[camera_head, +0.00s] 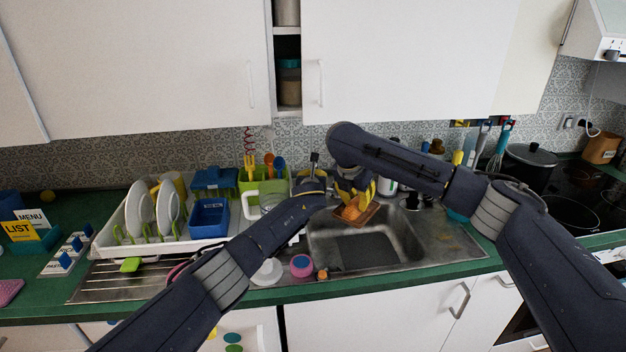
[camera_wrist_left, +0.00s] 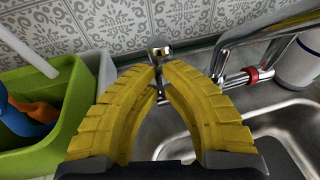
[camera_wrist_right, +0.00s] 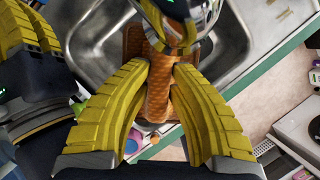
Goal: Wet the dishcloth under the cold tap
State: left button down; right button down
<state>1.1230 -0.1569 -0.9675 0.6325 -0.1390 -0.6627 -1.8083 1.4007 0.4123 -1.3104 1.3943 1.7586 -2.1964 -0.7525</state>
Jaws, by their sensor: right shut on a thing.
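The dishcloth (camera_head: 355,211) is orange-brown with a waffle weave and hangs over the sink basin (camera_head: 400,236). My right gripper (camera_head: 355,190) is shut on it; the right wrist view shows the dishcloth (camera_wrist_right: 160,95) pinched between the yellow fingertips. Chrome tap parts (camera_wrist_right: 185,20) are close to its upper end; I cannot tell whether they touch it. My left gripper (camera_wrist_left: 161,66) has its fingertips nearly together at a chrome tap handle (camera_wrist_left: 159,50); a firm hold is not clear. A chrome spout and a red-ringed part (camera_wrist_left: 250,75) are to its right. No water is visible.
A dish rack (camera_head: 135,215) with plates, a blue tub (camera_head: 209,218) and a green utensil holder (camera_wrist_left: 45,115) stand left of the sink. A pink-and-blue round item (camera_head: 301,265) is at the front edge. A pot (camera_head: 529,165) and the hob are at right.

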aim_at(357, 224)
dwell(0.5)
pick_arm(q)
jog(key=v, duration=1.3)
jog(key=shift+s+f, duration=0.2)
jog(key=shift+s, duration=0.25)
jog(key=shift+a, duration=0.1)
pick_arm(e)
jog(key=shift+s+a, duration=0.35)
jog(key=shift+s, duration=0.95)
jog(key=shift+s+a, duration=0.4)
jog(key=shift+s, duration=0.85)
jog(key=shift+s+a, duration=0.35)
jog(key=shift+s, duration=0.95)
jog(key=shift+r, duration=0.15)
jog(key=s+a+r, duration=0.1)
jog(key=s+r, duration=0.2)
jog(key=s, duration=0.1)
jog(key=shift+s+a+r, duration=0.15)
jog(key=shift+s+r, duration=0.25)
